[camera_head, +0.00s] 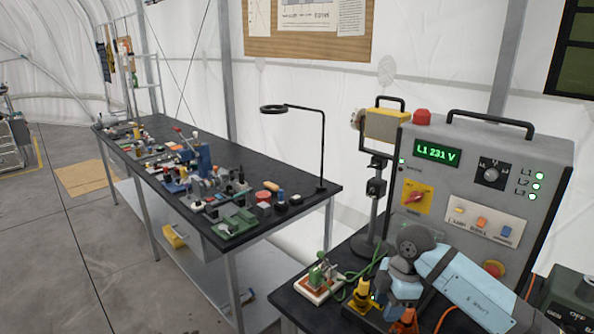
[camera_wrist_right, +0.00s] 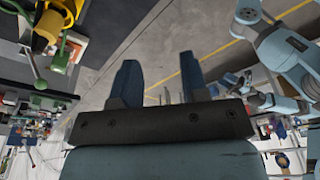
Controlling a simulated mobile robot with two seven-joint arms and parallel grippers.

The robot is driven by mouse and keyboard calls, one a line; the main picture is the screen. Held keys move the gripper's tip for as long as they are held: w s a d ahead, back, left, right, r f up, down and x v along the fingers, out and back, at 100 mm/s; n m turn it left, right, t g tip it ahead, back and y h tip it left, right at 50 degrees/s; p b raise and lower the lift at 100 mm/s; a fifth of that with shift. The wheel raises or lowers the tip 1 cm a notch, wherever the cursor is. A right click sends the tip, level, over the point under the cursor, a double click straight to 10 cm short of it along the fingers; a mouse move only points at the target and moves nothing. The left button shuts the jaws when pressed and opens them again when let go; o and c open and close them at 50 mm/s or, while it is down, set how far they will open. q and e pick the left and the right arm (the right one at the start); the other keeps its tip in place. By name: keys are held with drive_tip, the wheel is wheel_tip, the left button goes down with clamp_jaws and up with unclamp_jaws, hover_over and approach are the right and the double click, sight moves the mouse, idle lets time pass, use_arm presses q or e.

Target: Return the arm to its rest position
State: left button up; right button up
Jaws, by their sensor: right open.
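My right arm (camera_head: 465,285) shows at the lower right of the head view, with light blue links and a dark grey joint. It bends down in front of the grey control panel, over the near bench. In the right wrist view my right gripper (camera_wrist_right: 158,82) has two dark blue fingers standing apart with nothing between them. Grey floor shows beyond the fingers. My left gripper cannot be made out in either view.
A grey control panel (camera_head: 480,160) reading L1 231 V stands behind the arm. A green device (camera_head: 319,275) and a yellow device (camera_head: 362,294) stand close by on the bench. A long black workbench (camera_head: 300,190) holds many tools.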

drive_tip(key=s+a+r+n+t+y+p, duration=0.1)
drive_tip(key=s+a+t+y, duration=0.1)
drive_tip(key=s+a+y, duration=0.5)
drive_tip(key=s+a+n+t+y+p, duration=0.1)
drive_tip(key=s+a+y, duration=0.3)
drive_tip(key=a+y, duration=0.55)
drive_tip(key=s+d+f+m+t+h, duration=0.4)
drive_tip(key=d+f+m+t+h, duration=0.35)
drive_tip(key=m+t+h, duration=0.55)
drive_tip(key=s+d+f+m+g+h+p, duration=0.1)
drive_tip(key=s+d+f+m+g, duration=0.3)
drive_tip(key=s+f, duration=0.7)
drive_tip(key=shift+s+d+f+m+g+h, duration=0.2)
drive_tip(key=shift+d+f+m+g+h, duration=0.15)
drive_tip(key=shift+h, duration=0.4)
drive_tip(key=shift+d+r, duration=0.1)
